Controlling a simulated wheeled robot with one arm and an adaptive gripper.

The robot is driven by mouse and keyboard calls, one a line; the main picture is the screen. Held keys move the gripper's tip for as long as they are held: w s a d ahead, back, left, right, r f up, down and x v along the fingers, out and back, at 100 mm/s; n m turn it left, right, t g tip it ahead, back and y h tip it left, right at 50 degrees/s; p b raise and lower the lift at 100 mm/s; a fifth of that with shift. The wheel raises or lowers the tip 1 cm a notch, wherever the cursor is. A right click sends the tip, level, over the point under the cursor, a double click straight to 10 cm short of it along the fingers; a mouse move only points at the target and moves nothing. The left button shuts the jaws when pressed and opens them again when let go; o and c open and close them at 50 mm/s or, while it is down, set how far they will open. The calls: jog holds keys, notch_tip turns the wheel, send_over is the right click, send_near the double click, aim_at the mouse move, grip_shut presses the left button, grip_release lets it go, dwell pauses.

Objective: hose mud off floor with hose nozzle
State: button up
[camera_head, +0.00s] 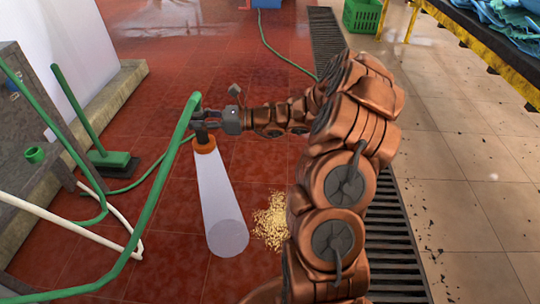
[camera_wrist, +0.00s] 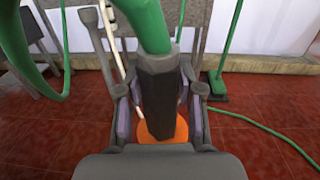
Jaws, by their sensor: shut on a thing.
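My gripper (camera_head: 217,121) is shut on the hose nozzle (camera_head: 203,131), left of my arm in the head view. The nozzle has a dark body and an orange tip (camera_head: 205,145) pointing down. In the wrist view the dark nozzle body (camera_wrist: 160,92) sits between the two fingers, with the green hose (camera_wrist: 147,24) running up from it. A pale water jet (camera_head: 218,195) fans from the tip down to the red tiled floor (camera_head: 170,262). A grainy yellowish patch of dirt (camera_head: 272,220) lies just right of the jet's end, partly hidden by my arm.
A green broom (camera_head: 110,160) leans at the low wall (camera_head: 115,95) on the left. A white pipe (camera_head: 60,222) and the looping hose (camera_head: 147,215) are nearby. A drain grate (camera_head: 395,235) runs right of my arm. Dark specks (camera_head: 440,255) dot the beige tiles. A green crate (camera_head: 362,15) stands behind.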

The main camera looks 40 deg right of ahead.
jog(key=s+d+f+m+t+b, duration=0.1)
jog(key=s+d+f+b, duration=0.8)
jog(key=d+f, duration=0.3)
jog(key=s+d, duration=0.1)
jog(key=d, duration=0.2)
jog(key=shift+s+f+h, duration=0.15)
jog(key=shift+s+h, duration=0.1)
jog(key=shift+h, duration=0.15)
jog(key=w+d+p, duration=1.1)
jog(key=w+d, duration=0.4)
jog(key=w, duration=0.2)
jog(key=shift+w, duration=0.25)
dwell(2.1)
jog(key=shift+d, duration=0.1)
dwell(0.4)
